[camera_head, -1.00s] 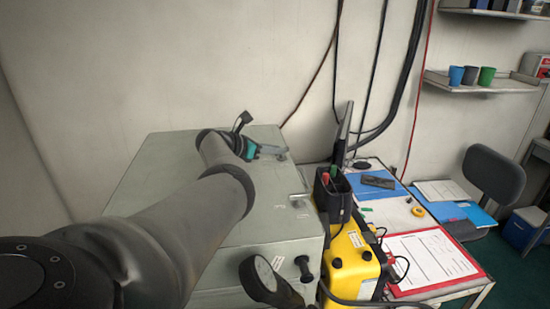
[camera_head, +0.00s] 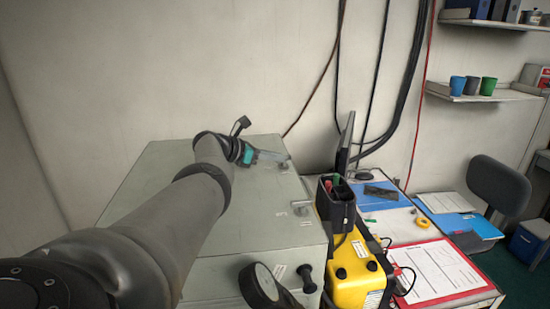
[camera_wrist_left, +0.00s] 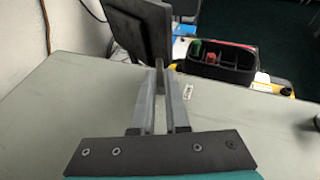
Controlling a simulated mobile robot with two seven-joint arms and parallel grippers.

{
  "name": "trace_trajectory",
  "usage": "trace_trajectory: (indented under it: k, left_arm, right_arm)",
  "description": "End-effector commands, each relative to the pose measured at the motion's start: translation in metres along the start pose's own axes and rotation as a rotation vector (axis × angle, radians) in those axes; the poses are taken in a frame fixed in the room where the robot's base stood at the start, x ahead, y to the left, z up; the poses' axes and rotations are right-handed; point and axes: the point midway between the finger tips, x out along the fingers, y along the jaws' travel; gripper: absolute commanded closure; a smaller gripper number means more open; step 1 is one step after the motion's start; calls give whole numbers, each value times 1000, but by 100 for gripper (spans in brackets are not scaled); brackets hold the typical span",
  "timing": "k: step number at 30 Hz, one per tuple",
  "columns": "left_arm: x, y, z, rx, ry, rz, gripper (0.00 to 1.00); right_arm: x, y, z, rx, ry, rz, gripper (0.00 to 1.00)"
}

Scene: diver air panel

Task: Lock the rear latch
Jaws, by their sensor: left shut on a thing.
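The rear latch (camera_head: 284,165) is a small metal piece at the far right of the grey-green cabinet's top (camera_head: 250,200). My left gripper (camera_head: 281,159) reaches across the cabinet top and is shut on the rear latch. In the left wrist view, its two grey fingers (camera_wrist_left: 164,72) lie close together with their tips at the latch. They hide most of it, so I cannot tell its exact angle. A small white label (camera_wrist_left: 188,91) sits beside the fingertips. A second metal latch (camera_head: 300,207) stands nearer the front of the same edge. My right gripper is not in view.
A yellow case (camera_head: 356,268) and a black caddy (camera_head: 335,203) stand right of the cabinet. A dark monitor (camera_head: 345,145) rises behind them, close beyond the fingertips in the wrist view. A round gauge (camera_head: 258,285) and a black knob (camera_head: 305,277) project from the cabinet's front.

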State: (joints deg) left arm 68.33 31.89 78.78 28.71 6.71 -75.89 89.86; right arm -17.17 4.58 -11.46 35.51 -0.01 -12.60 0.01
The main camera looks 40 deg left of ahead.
Motion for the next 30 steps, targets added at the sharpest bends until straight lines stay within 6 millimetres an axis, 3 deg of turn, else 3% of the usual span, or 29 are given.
trace_trajectory:
  k: [1, 2, 3, 10, 20, 30]
  left_arm:
    - [1, 0, 2, 0, -4, 0, 100]
    - [1, 0, 2, 0, -4, 0, 87]
    - [1, 0, 2, 0, -4, 0, 82]
    - [0, 0, 1, 0, -3, 0, 57]
    - [-2, 0, 1, -1, -1, 2, 57]
    - [-32, 1, 2, 0, -1, 5, 57]
  right_arm:
    - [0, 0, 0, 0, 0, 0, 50]
    - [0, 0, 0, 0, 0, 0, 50]
    - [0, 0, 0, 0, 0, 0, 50]
    - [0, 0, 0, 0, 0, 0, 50]
    - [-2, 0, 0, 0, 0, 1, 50]
    - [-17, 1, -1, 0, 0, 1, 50]
